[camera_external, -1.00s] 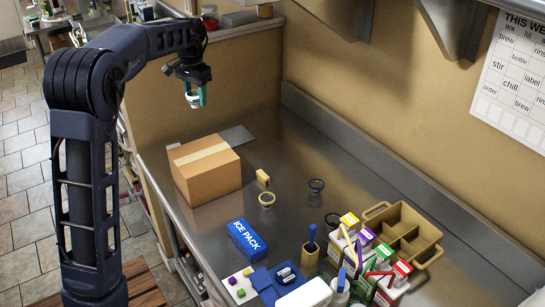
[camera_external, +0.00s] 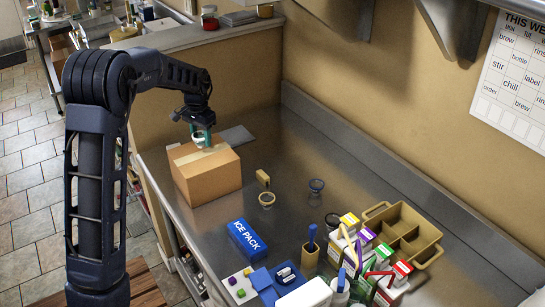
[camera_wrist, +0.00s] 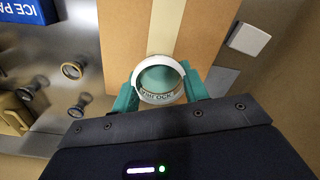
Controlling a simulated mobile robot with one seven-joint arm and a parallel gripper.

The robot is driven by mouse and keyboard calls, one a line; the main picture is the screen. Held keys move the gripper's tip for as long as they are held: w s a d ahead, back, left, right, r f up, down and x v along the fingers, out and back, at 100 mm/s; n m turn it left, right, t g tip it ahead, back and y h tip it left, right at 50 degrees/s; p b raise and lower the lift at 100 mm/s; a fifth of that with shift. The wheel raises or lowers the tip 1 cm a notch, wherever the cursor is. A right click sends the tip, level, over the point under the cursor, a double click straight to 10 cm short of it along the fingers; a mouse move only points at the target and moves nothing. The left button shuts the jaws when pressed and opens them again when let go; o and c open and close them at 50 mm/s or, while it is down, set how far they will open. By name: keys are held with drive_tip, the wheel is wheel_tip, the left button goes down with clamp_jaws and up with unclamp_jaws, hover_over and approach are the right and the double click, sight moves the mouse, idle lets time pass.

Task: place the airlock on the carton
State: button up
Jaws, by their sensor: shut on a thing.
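The airlock (camera_external: 198,141) is a small white ring-shaped piece with a teal inside. In the wrist view, the airlock (camera_wrist: 161,97) shows dark lettering on its front and sits between my teal fingertips. My gripper (camera_external: 202,135) is shut on it and points down over the carton's far part. The carton (camera_external: 206,179) is a closed brown box with a pale tape strip along its top. In the wrist view, the carton (camera_wrist: 120,45) lies beyond the airlock, which overlaps the tape strip. I cannot tell whether the airlock touches the carton's top.
A grey flat plate (camera_external: 238,136) lies behind the carton. A blue ice pack (camera_external: 247,239) and a tan caddy (camera_external: 402,235) are nearer the front.

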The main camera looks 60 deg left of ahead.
sight(202, 143)
drive_tip(key=shift+f, duration=1.55)
drive_tip(key=shift+f, duration=0.1)
drive_tip(key=o, duration=1)
wheel_tip(202, 143, up, 12)
drive_tip(key=shift+r, duration=0.15)
